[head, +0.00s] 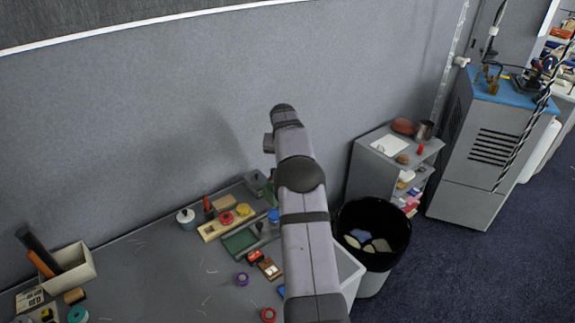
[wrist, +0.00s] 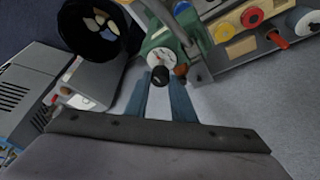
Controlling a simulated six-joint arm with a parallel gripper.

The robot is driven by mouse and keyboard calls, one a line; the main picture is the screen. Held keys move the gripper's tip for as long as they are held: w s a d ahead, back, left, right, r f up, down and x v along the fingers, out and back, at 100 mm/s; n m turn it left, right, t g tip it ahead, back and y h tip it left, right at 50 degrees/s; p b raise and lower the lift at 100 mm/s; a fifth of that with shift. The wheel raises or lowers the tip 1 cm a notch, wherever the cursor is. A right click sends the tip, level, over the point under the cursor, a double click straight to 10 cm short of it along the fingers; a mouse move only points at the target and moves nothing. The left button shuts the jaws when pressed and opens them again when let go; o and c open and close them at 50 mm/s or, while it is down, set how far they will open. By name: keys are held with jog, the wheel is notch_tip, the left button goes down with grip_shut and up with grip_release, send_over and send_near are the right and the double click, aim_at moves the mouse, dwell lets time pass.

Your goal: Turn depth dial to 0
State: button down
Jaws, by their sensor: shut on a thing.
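A green machine (wrist: 158,32) stands in front of my gripper in the wrist view. It carries a small white round dial face (wrist: 157,57) with a red mark, and a black knob (wrist: 160,75) just below it. A brown knob (wrist: 181,70) sits to its right. My gripper (wrist: 162,80) has its two blue-grey fingers on either side of the black knob and is shut on it. The fingertips partly cover the knob's sides, and the dial's figures are too small to read. In the head view my arm hides the gripper and most of the machine.
A wooden tray (wrist: 240,46) with yellow and red round pieces lies right of the machine. A black bin (wrist: 97,52) and a grey cabinet (wrist: 29,88) stand to the left. In the head view, small items crowd the grey table (head: 165,275) near the wall.

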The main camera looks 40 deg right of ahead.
jog(key=c, duration=1.5)
grip_release()
jog(key=shift+c, duration=0.2)
jog(key=shift+r, duration=0.1)
jog(key=b+v, duration=0.3)
jog(key=v, duration=0.4)
jog(key=shift+a+r, duration=0.1)
jog(key=s+a+f+n+g+y, duration=0.15)
jog(key=s+a, duration=0.25)
jog(key=a, duration=0.6)
jog(key=s+a+f+n+t, duration=0.1)
jog(key=s+a+f+n, duration=0.2)
jog(key=a, duration=0.8)
jog(key=s+a+f+n+g, duration=0.1)
jog(key=s+a, duration=0.3)
jog(key=s, duration=0.4)
jog(key=s+a+f+n+y, duration=0.1)
jog(key=s+a+f+n, duration=0.1)
jog(key=s+a, duration=0.3)
jog(key=s+a+f+n+g, duration=0.1)
jog(key=s+a+f, duration=0.3)
jog(key=s, duration=0.7)
jog(key=shift+s+a+g, duration=0.25)
jog(key=shift+s+g, duration=0.05)
jog(key=shift+g, duration=0.05)
